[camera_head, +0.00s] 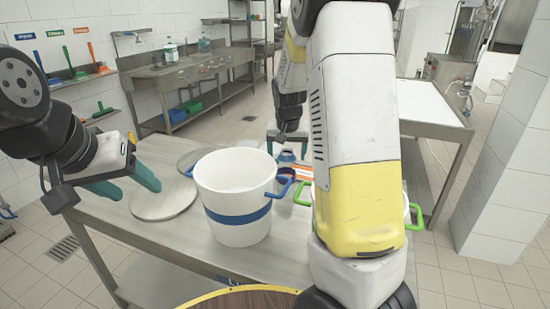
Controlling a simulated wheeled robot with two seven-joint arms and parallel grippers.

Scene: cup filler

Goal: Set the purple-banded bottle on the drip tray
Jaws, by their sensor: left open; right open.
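My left gripper (126,183) is open and empty, with teal fingers spread above the left part of the metal table. My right gripper (287,146) is open and points down behind the white bucket, over a small object with a dark blue or purple part (286,156). That object may be the purple-banded bottle, but it is mostly hidden and too small to tell. I cannot tell whether the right fingers touch it. I cannot make out the drip tray; my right arm and the bucket cover much of the table there.
A white bucket (232,184) with a blue band and blue handles stands mid-table. Round metal lids (163,198) lie left of it. A green handle (416,217) shows at right, beside my arm. Orange-and-white items (302,174) lie behind the bucket. A wooden round top (245,300) is in front.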

